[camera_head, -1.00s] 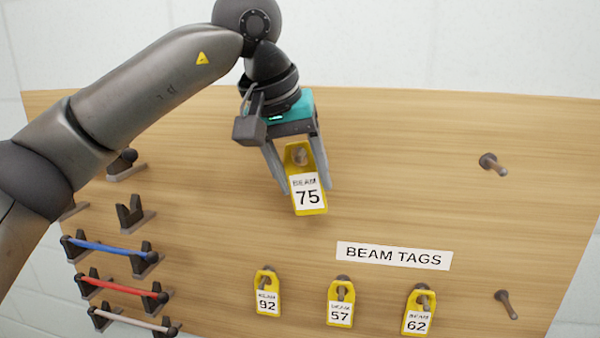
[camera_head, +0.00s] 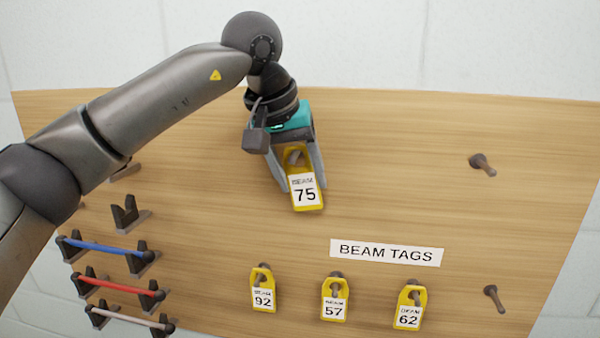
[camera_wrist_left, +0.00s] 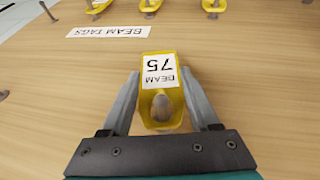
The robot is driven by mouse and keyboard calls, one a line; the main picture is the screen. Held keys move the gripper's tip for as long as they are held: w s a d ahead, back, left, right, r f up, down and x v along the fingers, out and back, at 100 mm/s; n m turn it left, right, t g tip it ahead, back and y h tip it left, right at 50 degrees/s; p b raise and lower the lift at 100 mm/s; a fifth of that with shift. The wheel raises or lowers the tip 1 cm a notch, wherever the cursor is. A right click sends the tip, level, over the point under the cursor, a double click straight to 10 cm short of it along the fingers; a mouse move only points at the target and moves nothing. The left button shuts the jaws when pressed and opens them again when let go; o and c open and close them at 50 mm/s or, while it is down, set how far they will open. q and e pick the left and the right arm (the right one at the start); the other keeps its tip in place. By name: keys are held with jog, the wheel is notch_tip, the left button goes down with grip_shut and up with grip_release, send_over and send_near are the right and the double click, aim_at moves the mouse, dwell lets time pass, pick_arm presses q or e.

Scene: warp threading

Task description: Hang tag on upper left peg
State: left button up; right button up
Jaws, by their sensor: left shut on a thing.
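The yellow tag marked BEAM 75 (camera_head: 305,190) is at the upper middle of the wooden board, with its hole end up. A grey-brown peg end (camera_head: 296,156) shows in its hole; the tag appears to be around this peg. My left gripper (camera_head: 302,188) is shut on the tag, one finger along each side. In the left wrist view, the tag (camera_wrist_left: 158,72) lies between the fingertips (camera_wrist_left: 160,75), and the rounded peg end (camera_wrist_left: 162,106) fills much of the hole. How far the tag sits from the board is hard to tell. My right gripper is not in view.
Tags 92 (camera_head: 263,290), 57 (camera_head: 334,298) and 62 (camera_head: 409,306) hang on lower pegs. Bare pegs stand at upper right (camera_head: 482,164) and lower right (camera_head: 494,298). Holders with coloured rods (camera_head: 105,247) are at left.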

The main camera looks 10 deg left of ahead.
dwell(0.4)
pick_arm(q)
jog(key=o, duration=1.4)
